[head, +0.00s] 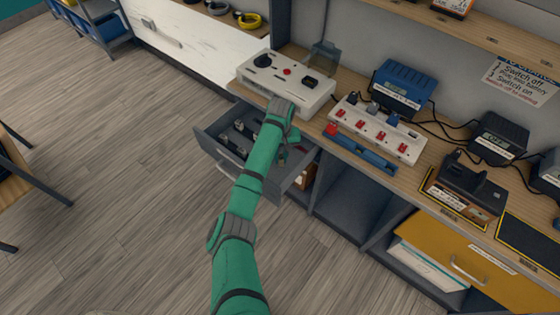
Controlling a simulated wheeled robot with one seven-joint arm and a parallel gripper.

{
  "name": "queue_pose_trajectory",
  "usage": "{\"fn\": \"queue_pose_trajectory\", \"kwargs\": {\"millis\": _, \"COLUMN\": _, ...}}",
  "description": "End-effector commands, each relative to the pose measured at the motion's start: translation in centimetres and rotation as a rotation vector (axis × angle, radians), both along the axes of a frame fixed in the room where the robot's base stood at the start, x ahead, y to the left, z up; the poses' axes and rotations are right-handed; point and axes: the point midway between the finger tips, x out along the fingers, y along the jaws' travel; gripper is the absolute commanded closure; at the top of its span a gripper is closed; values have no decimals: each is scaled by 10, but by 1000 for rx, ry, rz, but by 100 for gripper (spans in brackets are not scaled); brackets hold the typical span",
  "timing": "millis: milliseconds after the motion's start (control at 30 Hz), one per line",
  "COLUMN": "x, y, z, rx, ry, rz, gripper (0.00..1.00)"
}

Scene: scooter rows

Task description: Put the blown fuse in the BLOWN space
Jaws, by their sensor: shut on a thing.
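My green arm reaches to the open grey drawer (227,165) below the bench. My gripper (283,158) is at the right part of this drawer, partly hidden by my own arm. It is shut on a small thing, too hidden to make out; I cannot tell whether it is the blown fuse. Several small dark and pale pieces (238,127) lie in the left part of the drawer. No BLOWN label can be read, and my arm covers the middle of the drawer.
A white box (285,83) with a black knob and red button stands on the bench above the drawer. To its right are a white switch strip (378,130), a blue charger (404,87) and a black device (468,185). A yellow drawer (470,260) is lower right.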

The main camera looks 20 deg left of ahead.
Motion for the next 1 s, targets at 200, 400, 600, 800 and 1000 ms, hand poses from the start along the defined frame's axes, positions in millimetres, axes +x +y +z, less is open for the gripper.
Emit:
{"fn": "queue_pose_trajectory", "kwargs": {"millis": 200, "x": 3, "y": 4, "z": -16, "rx": 1, "ry": 2, "rz": 0, "gripper": 100}}
{"fn": "queue_pose_trajectory", "kwargs": {"millis": 400, "x": 3, "y": 5, "z": -36, "rx": 1, "ry": 0, "rz": 1, "gripper": 100}}
{"fn": "queue_pose_trajectory", "kwargs": {"millis": 600, "x": 3, "y": 4, "z": -36, "rx": 1, "ry": 0, "rz": 1, "gripper": 100}}
{"fn": "queue_pose_trajectory", "kwargs": {"millis": 800, "x": 3, "y": 3, "z": -39, "rx": 0, "ry": 0, "rz": -1, "gripper": 68}}
{"fn": "queue_pose_trajectory", "kwargs": {"millis": 1000, "x": 3, "y": 3, "z": -38, "rx": 0, "ry": 0, "rz": -1, "gripper": 66}}
